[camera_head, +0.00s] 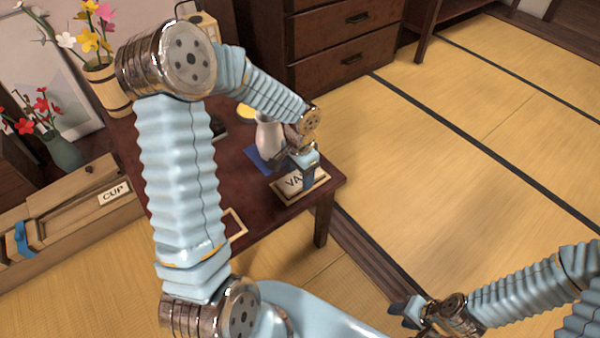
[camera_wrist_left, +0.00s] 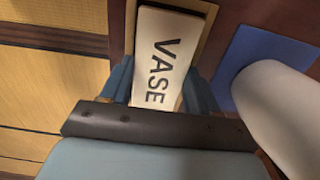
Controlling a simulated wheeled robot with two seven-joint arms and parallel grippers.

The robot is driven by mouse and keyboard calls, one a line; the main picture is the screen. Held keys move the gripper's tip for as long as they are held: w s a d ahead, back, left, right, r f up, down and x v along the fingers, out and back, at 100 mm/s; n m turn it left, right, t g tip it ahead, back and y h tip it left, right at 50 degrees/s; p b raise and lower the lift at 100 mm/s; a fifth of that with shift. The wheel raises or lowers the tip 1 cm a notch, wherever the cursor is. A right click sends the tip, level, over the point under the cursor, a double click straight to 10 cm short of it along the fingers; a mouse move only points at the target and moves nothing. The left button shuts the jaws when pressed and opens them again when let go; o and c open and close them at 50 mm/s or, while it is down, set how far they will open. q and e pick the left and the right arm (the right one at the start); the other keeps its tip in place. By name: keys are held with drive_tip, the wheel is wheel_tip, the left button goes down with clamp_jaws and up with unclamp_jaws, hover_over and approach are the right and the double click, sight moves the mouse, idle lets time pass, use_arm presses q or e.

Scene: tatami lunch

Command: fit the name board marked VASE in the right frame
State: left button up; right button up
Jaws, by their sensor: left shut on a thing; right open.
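The cream name board marked VASE (camera_head: 293,181) is at the near right corner of the dark table, over the right frame (camera_head: 316,187). In the left wrist view the board (camera_wrist_left: 163,55) lies between the two blue fingers of my left gripper (camera_wrist_left: 160,88), and the frame's wooden border (camera_wrist_left: 208,28) shows beside it. The board looks slightly turned against the border; I cannot tell whether it is seated or just above. My left gripper (camera_head: 304,172) is shut on the board. My right gripper (camera_head: 412,310) is open and empty, away from the table.
A pale vase (camera_head: 268,137) stands on a blue mat (camera_head: 255,161) close behind the board; both also show in the left wrist view. Another frame (camera_head: 238,225) is partly hidden by my left arm. A CUP board (camera_head: 114,193) is at the left. Open tatami (camera_head: 450,150) lies right.

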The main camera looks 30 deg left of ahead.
use_arm(q)
drive_tip(key=shift+f, duration=0.1)
idle(0.3)
drive_tip(key=o, duration=1.2)
drive_tip(key=shift+c, duration=0.2)
